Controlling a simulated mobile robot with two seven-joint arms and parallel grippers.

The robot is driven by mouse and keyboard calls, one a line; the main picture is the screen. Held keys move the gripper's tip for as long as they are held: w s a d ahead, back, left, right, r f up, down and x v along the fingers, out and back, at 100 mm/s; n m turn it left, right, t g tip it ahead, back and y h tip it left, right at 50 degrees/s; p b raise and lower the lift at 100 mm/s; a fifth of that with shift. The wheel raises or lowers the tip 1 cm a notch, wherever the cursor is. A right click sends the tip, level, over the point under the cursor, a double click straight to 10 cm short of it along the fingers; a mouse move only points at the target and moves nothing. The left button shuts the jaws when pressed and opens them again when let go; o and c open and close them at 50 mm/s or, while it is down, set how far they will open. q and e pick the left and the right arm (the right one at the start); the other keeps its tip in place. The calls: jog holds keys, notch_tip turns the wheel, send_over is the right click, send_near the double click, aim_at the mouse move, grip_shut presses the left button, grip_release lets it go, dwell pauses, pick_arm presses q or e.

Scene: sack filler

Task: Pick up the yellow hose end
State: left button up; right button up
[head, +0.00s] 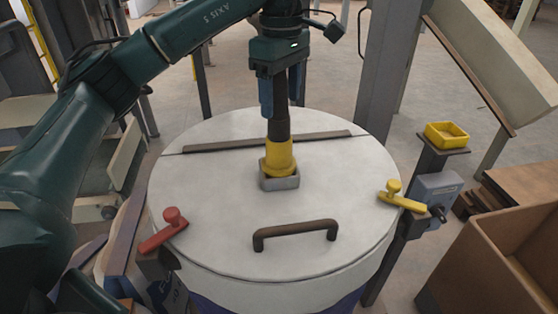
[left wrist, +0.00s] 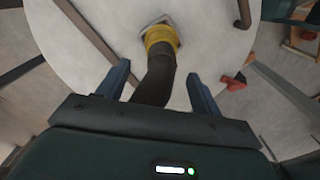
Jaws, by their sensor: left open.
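The yellow hose end (head: 279,157) stands upright in a square grey metal socket (head: 281,184) on a round white lid (head: 205,225). The black hose (head: 279,126) rises from it. My left gripper (head: 282,106) points down from above, its blue fingers open on either side of the black hose, above the yellow part. In the left wrist view the yellow hose end (left wrist: 160,37) lies beyond the fingertips, and the hose passes between the open fingers (left wrist: 158,70) without a visible grip. My right gripper is not in view.
The lid has a brown handle (head: 295,234), a red clamp lever (head: 164,230) at left and a yellow one (head: 401,196) at right. A dark hinge strip (head: 225,146) crosses behind the socket. A yellow tray (head: 446,135) and an open brown box (head: 490,260) stand to the right.

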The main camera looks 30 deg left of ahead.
aim_at(279, 116)
pick_arm(q)
notch_tip(279, 116, down, 5)
jog(key=shift+s+a+f, duration=0.1)
jog(key=shift+s+a, duration=0.05)
grip_shut()
dwell(0.8)
